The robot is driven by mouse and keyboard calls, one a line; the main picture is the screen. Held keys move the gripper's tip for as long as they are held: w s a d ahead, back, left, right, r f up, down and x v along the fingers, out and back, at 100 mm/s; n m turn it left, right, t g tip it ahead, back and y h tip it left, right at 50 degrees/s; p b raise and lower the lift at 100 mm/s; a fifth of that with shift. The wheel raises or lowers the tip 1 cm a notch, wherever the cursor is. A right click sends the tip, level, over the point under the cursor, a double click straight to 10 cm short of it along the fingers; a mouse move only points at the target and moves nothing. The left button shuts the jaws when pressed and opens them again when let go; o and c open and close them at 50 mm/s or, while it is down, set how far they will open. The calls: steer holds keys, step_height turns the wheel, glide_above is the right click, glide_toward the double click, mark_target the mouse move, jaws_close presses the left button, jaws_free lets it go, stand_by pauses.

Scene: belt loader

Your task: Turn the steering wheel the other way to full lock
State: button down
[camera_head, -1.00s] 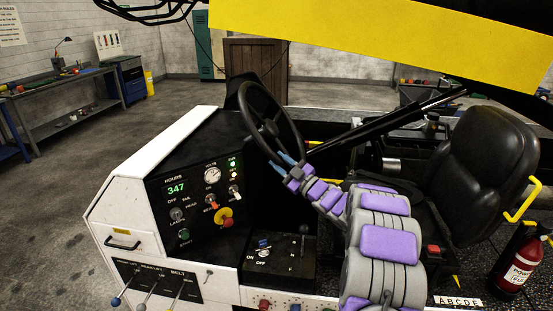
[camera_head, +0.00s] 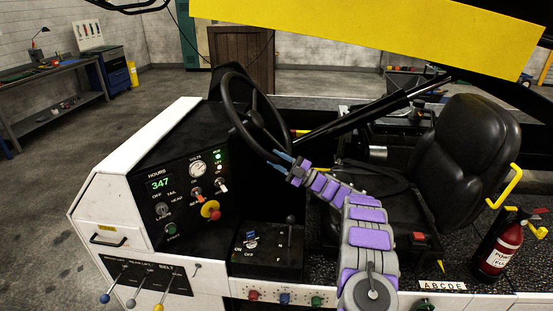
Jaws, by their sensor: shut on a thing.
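The black steering wheel (camera_head: 231,112) stands tilted above the dark dash panel of the belt loader, left of the seat. My gripper (camera_head: 279,161) is at the lower right part of the wheel's rim, its blue fingers shut on the rim. My purple and grey arm reaches up to it from the lower right. The exact contact at the fingertips is small and partly hidden.
The control panel (camera_head: 188,196) with gauge, switches and a red-yellow knob lies left of the wheel. A box with a lever (camera_head: 268,249) stands below it. The black seat (camera_head: 469,155) is right, with a fire extinguisher (camera_head: 497,252) beside it. A yellow beam (camera_head: 370,35) crosses above.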

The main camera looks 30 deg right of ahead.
steer(key=shift+w+d+f+n+g+y, duration=0.25)
steer(key=shift+d+f+n+g+y, duration=0.15)
steer(key=shift+f+n+g, duration=0.15)
stand_by(0.4)
steer(key=c, duration=0.9)
jaws_free()
steer(key=shift+d, duration=0.15)
steer(key=shift+r, duration=0.15)
steer(key=s+d+p, duration=0.2)
steer(key=s+d, duration=0.6)
steer(key=d, duration=0.2)
steer(key=shift+s+f, duration=0.2)
steer(key=shift+f, duration=0.2)
